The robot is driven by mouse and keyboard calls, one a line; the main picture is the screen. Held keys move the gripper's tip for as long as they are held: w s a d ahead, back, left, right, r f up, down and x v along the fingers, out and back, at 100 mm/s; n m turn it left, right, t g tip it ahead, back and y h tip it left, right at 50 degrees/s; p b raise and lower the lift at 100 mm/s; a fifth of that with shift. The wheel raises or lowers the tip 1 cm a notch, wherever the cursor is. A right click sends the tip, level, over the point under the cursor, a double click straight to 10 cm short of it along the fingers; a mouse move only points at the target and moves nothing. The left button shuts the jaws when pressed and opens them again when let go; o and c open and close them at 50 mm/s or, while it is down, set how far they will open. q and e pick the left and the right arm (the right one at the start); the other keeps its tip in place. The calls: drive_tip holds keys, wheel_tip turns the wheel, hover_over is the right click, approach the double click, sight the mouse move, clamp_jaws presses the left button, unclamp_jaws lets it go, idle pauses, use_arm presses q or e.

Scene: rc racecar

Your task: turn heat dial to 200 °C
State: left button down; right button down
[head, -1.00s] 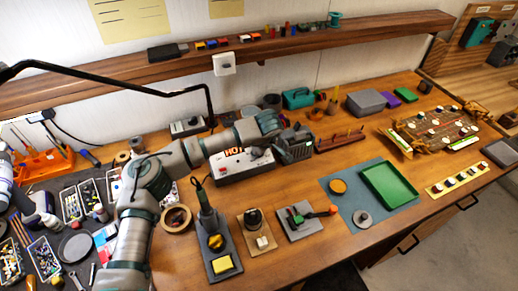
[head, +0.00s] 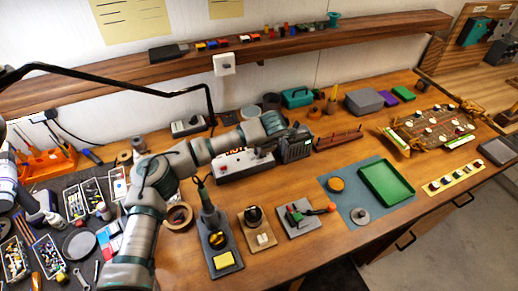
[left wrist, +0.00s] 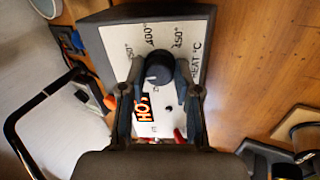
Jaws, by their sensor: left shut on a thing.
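The heat dial (left wrist: 158,66) is a round black knob on the white faceplate (left wrist: 110,42) of a dark box, with printed degree marks and "HEAT °C" around it. My left gripper (left wrist: 160,82) is shut on the dial in the left wrist view, one finger on each side. I cannot read for certain which mark the dial points to. In the head view the heat station (head: 240,166) stands at mid-bench, with my left gripper (head: 293,148) and arm over it. They hide the dial and part of the lit "HOT" sign there. My right gripper is not in view.
A soldering iron stand (head: 214,238), a small brown stand (head: 255,230) and a grey plate with a green-and-red tool (head: 305,215) stand in front. A green tray (head: 390,182) lies to the right. A black lamp arm (head: 110,84) crosses behind my arm.

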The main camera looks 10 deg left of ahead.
use_arm(q)
drive_tip(key=n, duration=0.3)
drive_tip(key=shift+f+n, duration=0.1)
drive_tip(key=shift+n, duration=0.2)
drive_tip(key=shift+d+n, duration=0.1)
drive_tip(key=shift+n, duration=1.8)
drive_tip(key=n+p, duration=0.1)
drive_tip(key=n, duration=0.3)
drive_tip(key=shift+n+g, duration=0.3)
drive_tip(key=shift+n, duration=0.9)
drive_tip(key=n, duration=0.4)
drive_tip(key=shift+w, duration=0.1)
drive_tip(key=n, duration=0.3)
drive_tip(key=shift+g+p, duration=0.3)
drive_tip(key=shift+p, duration=0.1)
drive_tip(key=n, duration=0.3)
drive_tip(key=shift+w+n, duration=0.1)
drive_tip(key=shift+n, duration=0.2)
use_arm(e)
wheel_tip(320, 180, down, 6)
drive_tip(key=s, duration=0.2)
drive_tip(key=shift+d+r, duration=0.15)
